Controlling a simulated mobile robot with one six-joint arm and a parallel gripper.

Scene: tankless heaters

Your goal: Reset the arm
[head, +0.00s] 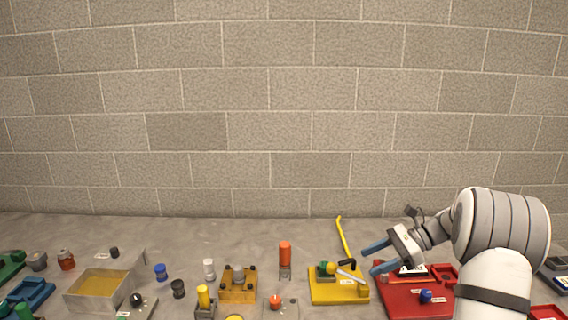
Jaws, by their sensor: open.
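My white arm (497,228) stands at the right in the head view and bends toward the left. My gripper (373,258) has two blue fingers, spread apart with nothing between them. It hangs above the table, between the yellow board and the red board. The yellow board (322,293) carries a green and yellow part with a pale lever. The red board (400,305) is partly hidden by my arm.
A grey table (190,235) is crowded along its front. A clear-walled box with a yellow floor (100,284), an orange cylinder (285,254), a blue knob (161,271) and a yellow block (238,291) stand there. A yellow rod (343,236) rises behind the yellow board. A brick wall (280,110) closes the back.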

